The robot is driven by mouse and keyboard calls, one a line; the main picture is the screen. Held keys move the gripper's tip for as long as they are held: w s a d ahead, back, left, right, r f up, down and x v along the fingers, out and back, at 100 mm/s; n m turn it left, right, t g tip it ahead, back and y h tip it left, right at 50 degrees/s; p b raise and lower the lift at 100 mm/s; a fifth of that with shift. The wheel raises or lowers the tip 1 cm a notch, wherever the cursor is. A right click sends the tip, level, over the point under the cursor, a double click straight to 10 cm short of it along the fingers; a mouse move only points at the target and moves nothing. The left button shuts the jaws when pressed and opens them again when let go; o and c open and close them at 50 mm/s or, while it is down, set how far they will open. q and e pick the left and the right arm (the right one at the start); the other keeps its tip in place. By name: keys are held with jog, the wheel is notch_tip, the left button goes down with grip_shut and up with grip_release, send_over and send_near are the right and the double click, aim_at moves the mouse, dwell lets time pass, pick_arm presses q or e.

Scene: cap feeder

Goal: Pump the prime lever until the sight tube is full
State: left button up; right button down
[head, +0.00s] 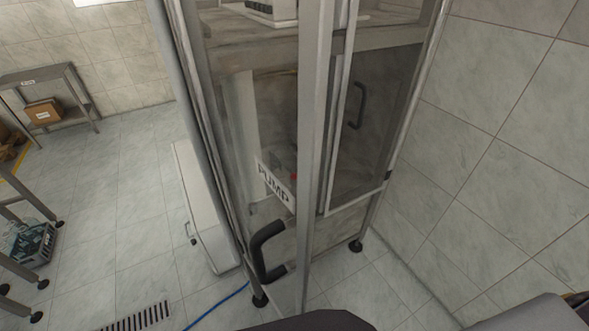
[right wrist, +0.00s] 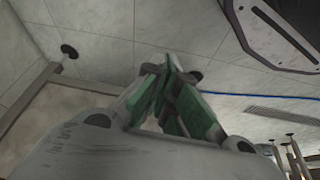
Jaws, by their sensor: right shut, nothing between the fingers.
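A tall metal-framed cabinet (head: 312,130) with clear panels fills the middle of the head view. A white PUMP label (head: 275,186) is on its front door, above a black door handle (head: 266,250). A small red spot (head: 293,176) shows by the label; I cannot tell what it belongs to. I cannot make out the prime lever or the sight tube. My right gripper (right wrist: 171,68) is shut and empty in the right wrist view, its green-padded fingers meeting at the tips above the tiled floor. My left gripper is not in view.
A second black handle (head: 356,106) is on the cabinet's right panel. The tiled wall stands close at right. A blue hose (head: 216,304) and a floor drain (head: 140,317) lie in front. A steel table (head: 78,98) with a cardboard box (head: 43,112) stands far left.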

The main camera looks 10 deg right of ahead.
jog(key=w+a+r+t+y+b, duration=0.1)
jog(key=w+r+t, duration=0.2)
jog(key=w+r, duration=1.1)
jog(key=w+a+r+t+b, duration=0.1)
jog(key=w+r+t, duration=0.2)
jog(key=w+r, duration=1.05)
jog(key=w+a+r+t, duration=0.1)
jog(key=w+r, duration=0.2)
jog(key=r, duration=0.6)
jog(key=w+a+r+t+y, duration=0.1)
jog(key=w+r, duration=0.3)
jog(key=r, duration=0.6)
jog(key=w+a+r+t+y, duration=0.1)
jog(key=w+r, duration=0.3)
jog(key=r, duration=0.6)
jog(key=shift+a+t+b, duration=0.35)
jog(key=shift+t+b, duration=0.1)
jog(key=shift+t, duration=0.35)
jog(key=shift+w, duration=0.2)
jog(key=shift+x, duration=4.85)
jog(key=shift+s+f+p, duration=0.45)
jog(key=shift+s+f, duration=0.1)
jog(key=shift+f, duration=0.3)
jog(key=shift+s+f+p, duration=0.4)
jog(key=shift+s+f, duration=0.2)
jog(key=shift+f, duration=0.25)
jog(key=shift+d, duration=0.1)
